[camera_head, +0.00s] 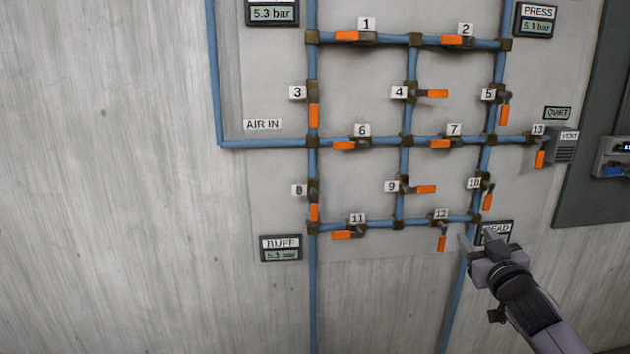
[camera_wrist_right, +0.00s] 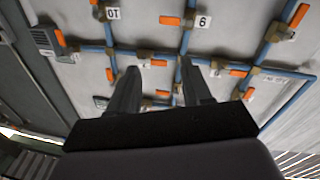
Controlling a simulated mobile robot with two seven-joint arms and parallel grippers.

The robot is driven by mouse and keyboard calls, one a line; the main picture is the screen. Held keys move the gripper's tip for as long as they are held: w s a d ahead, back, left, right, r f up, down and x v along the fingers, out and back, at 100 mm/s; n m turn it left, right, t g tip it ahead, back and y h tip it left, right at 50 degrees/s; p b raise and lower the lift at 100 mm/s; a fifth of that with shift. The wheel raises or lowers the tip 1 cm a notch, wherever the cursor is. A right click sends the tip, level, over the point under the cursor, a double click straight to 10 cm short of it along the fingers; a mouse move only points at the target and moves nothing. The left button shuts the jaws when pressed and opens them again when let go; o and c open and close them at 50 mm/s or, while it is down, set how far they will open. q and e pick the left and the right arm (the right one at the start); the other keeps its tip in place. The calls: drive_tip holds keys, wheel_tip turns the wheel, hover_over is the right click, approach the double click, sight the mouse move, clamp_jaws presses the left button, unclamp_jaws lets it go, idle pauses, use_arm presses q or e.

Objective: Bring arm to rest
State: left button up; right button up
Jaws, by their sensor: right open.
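My right gripper (camera_head: 478,240) is at the lower right of the pipe panel in the head view, just below valve 12 (camera_head: 442,240) and valve 10 (camera_head: 487,198). It covers part of the gauge labelled DEAD (camera_head: 497,231). In the right wrist view its two fingers (camera_wrist_right: 158,80) stand apart with nothing between them, and the panel's pipes show upside down beyond. Valve 9's label (camera_wrist_right: 203,21) shows there above the fingertips. I cannot tell how far the fingertips are from the panel. My left gripper is not in view.
Blue pipes (camera_head: 270,143) with several numbered orange-handled valves cover the panel. Gauges labelled PRESS (camera_head: 536,20) and BUFF (camera_head: 281,248) sit at its edges. The vent (camera_head: 564,146) and a dark cabinet (camera_head: 597,190) are at right. The wall (camera_head: 110,200) at left is bare.

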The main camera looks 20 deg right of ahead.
drive_tip(key=s+a+f+n+g+y, duration=0.25)
drive_tip(key=a+f, duration=0.25)
drive_tip(key=f, duration=0.4)
drive_tip(key=s+a+f+n+g+y, duration=0.1)
drive_tip(key=s+a+f+n+y, duration=0.25)
drive_tip(key=f, duration=0.55)
drive_tip(key=s+a+f+n+g+y, duration=0.1)
drive_tip(key=s+a+f+n+g, duration=0.1)
drive_tip(key=s+a+f, duration=0.6)
drive_tip(key=s+a+f+n+g+y, duration=0.1)
drive_tip(key=s+a+f+g+y, duration=0.1)
drive_tip(key=s+a+f, duration=0.55)
drive_tip(key=s+a+r+m+p, duration=0.1)
drive_tip(key=a+r+m, duration=0.2)
drive_tip(key=a+m, duration=0.2)
drive_tip(key=shift+a+t, duration=0.35)
drive_tip(key=shift+a, duration=0.6)
